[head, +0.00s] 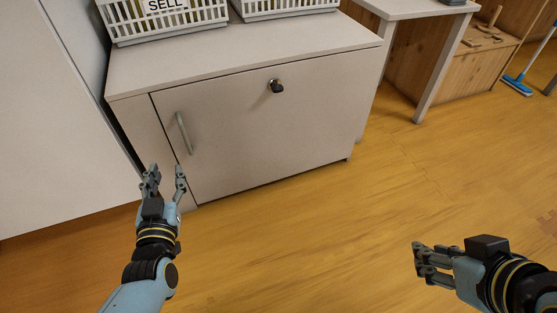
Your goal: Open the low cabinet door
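The low cabinet (240,49) stands ahead, with a pale front door (270,140) that looks closed. A vertical bar handle (183,132) is near the door's left edge. A dark knob or lock (277,87) sits near the door's top middle. My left gripper (165,170) is open and empty, pointing up in the picture, just below and left of the handle and apart from it. My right gripper (418,261) is at the lower right, over the floor and away from the cabinet. Its fingers look spread apart with nothing between them.
White baskets, one (165,22) labelled SELL, stand on the cabinet top. A pale panel (55,140) is at the left. A table (430,8) and a wooden unit (475,60) are at the right, with a blue broom (518,84). The wooden floor (330,225) before the door is clear.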

